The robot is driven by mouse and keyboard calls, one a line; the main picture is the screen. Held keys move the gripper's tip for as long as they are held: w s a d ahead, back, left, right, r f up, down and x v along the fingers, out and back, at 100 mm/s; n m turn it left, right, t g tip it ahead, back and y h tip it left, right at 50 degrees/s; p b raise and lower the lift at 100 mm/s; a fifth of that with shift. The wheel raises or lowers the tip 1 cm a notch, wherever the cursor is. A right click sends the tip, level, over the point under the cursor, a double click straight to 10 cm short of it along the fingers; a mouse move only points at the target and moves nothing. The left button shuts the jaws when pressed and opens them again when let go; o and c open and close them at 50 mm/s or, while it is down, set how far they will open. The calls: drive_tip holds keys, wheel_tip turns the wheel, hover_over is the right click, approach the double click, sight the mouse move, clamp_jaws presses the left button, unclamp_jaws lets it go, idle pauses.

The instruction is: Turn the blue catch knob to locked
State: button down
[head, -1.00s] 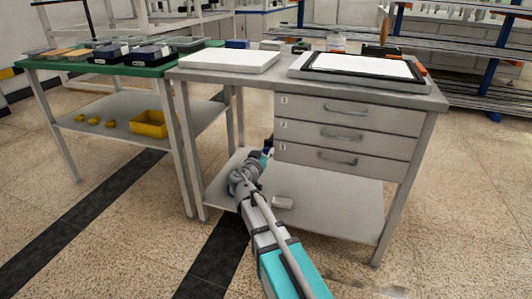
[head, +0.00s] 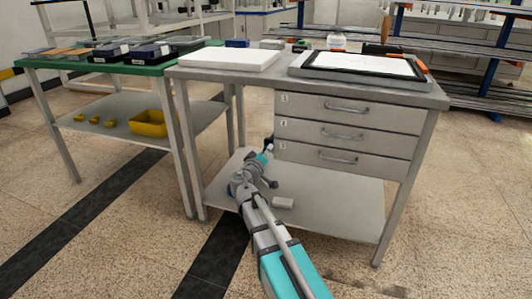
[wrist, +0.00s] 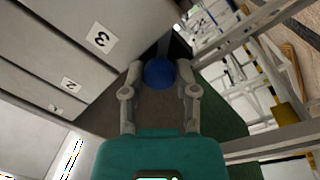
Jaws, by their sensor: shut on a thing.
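The blue catch knob (wrist: 159,73) is a round blue ball shape in the wrist view. My gripper (wrist: 160,67) has one finger on each side of it and is shut on it. In the head view my gripper (head: 267,150) is at the left side of the drawer unit (head: 347,135), near the lowest drawer, under the grey bench top. The knob cannot be made out in the head view, where my gripper covers that spot. No locked or unlocked marking can be read.
Numbered drawer fronts (wrist: 60,60) lie close on the left in the wrist view. Below my gripper is the bench's lower shelf (head: 330,205) with a small pale block (head: 283,203). A green-topped table (head: 70,62) with a yellow bin (head: 148,123) stands left.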

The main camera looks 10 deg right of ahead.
drive_tip(key=n, duration=0.5)
drive_tip(key=n+t+y, duration=0.1)
drive_tip(key=n, duration=0.5)
drive_tip(key=shift+b, duration=0.3)
drive_tip(key=shift+c, duration=1.9)
unclamp_jaws()
drive_tip(key=shift+m, duration=0.5)
